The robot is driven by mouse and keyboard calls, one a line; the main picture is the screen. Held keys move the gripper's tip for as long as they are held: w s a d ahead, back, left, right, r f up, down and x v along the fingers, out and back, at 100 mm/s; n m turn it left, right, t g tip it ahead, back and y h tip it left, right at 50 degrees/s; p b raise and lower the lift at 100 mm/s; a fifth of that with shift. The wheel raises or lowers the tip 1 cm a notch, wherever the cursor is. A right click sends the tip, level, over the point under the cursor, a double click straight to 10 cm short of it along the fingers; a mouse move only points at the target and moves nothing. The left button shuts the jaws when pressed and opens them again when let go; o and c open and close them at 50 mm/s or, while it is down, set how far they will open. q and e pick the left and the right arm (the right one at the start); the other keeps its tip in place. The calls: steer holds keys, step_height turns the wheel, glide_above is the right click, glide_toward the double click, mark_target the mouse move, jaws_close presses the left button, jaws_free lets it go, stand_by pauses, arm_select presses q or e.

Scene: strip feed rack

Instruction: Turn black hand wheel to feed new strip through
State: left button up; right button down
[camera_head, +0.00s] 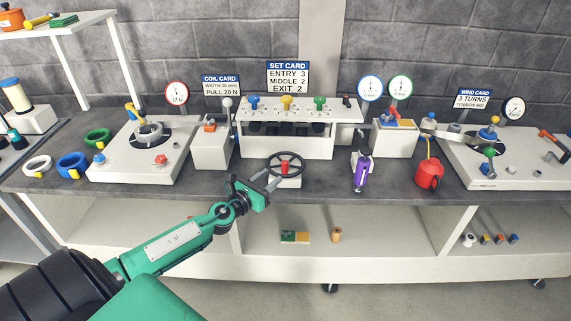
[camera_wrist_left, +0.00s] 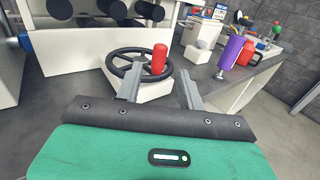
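The black hand wheel (camera_head: 297,161) stands on a small white block at the front of the white roller stand (camera_head: 290,147), and it has a red handle (camera_head: 284,165). In the left wrist view the wheel (camera_wrist_left: 120,70) and its upright red handle (camera_wrist_left: 160,58) are just ahead. My left gripper (camera_head: 267,181) reaches in from the front left, close to the wheel. Its two fingers are apart, with the red handle showing between them and nothing visibly clasped. I cannot tell whether a finger touches the wheel. I cannot make out a strip in the rollers. My right gripper is out of view.
A purple bottle-like tool (camera_head: 361,172) and a red can (camera_head: 429,174) stand right of the wheel. A white spool unit (camera_head: 120,172) is on the left, another (camera_head: 500,175) on the right. Some bare grey bench (camera_head: 325,180) shows beside the wheel.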

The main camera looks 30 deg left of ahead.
mark_target(283, 167)
arm_select(q)
steer(key=w, duration=0.8)
steer(key=shift+w+d+p, duration=0.15)
steer(key=shift+d+p, duration=0.15)
jaws_close()
